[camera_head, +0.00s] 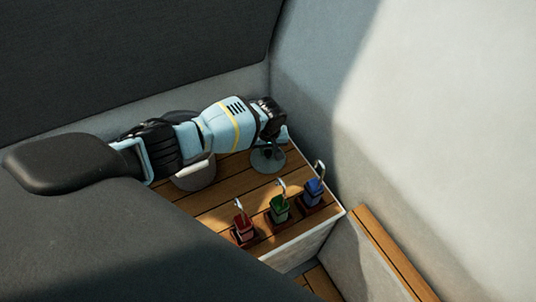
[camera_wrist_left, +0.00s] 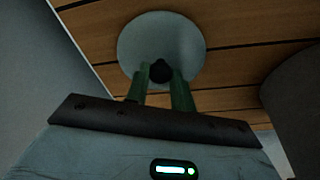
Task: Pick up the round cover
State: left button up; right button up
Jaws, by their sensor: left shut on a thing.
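The round cover (camera_head: 268,160) is a grey disc over the wooden slatted top, near its back right. My left gripper (camera_head: 269,147) reaches down onto it from above, and my arm comes in from the left. In the left wrist view, the pale round cover (camera_wrist_left: 150,38) has a dark knob (camera_wrist_left: 160,71) at its near edge. The two green fingers of my left gripper (camera_wrist_left: 160,80) are shut on this knob. I cannot tell whether the cover rests on the wood or is slightly raised. My right gripper is not in view.
Red (camera_head: 243,230), green (camera_head: 279,208) and blue (camera_head: 312,191) levers with metal hooks stand along the front right of the wooden top (camera_head: 222,215). A grey round body (camera_head: 196,175) stands below my forearm. Pale walls rise behind and right.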

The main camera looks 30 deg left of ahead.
aim_at(268, 152)
pick_arm(q)
notch_tip(268, 152, up, 10)
jog(key=p, duration=0.2)
jog(key=shift+p, duration=0.4)
